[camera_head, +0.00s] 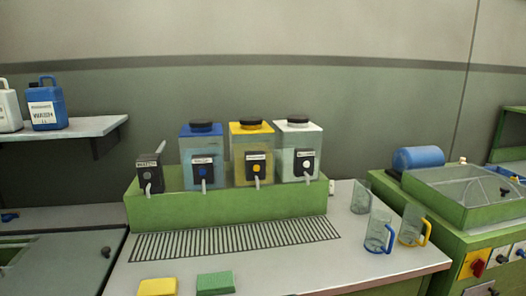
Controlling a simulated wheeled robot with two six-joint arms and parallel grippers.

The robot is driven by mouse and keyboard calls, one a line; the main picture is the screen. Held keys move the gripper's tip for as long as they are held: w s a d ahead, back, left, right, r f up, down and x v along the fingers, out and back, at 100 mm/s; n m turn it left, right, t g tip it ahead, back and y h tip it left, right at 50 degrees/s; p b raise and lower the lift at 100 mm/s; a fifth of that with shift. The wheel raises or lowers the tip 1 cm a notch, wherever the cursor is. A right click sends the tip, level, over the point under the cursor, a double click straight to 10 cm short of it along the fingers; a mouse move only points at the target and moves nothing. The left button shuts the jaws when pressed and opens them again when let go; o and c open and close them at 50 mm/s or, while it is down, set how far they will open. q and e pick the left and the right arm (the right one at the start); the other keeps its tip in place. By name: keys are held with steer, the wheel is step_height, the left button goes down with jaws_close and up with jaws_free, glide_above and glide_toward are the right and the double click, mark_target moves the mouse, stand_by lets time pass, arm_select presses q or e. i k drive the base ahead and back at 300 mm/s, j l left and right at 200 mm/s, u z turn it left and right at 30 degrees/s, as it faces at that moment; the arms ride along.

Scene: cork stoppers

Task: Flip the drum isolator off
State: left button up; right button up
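A red rotary switch handle on a yellow plate, which looks like the drum isolator (477,267), is on the front of the green machine (446,238) at the right of the head view. The handle looks tilted, but I cannot read its on or off marking. The machine has a clear lid (470,188) and a blue cylinder (418,158) on top. Neither my left nor my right gripper is in view.
Smaller dark controls (502,258) sit right of the switch. Glass mugs, one with a blue handle (378,232) and one with a yellow handle (411,226), stand near the counter's right edge. Dispensers (201,160) stand behind a slotted drain (235,238). Yellow (157,286) and green (215,283) sponges lie in front.

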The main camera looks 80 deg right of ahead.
mark_target(479, 265)
steer(key=z, duration=4.45)
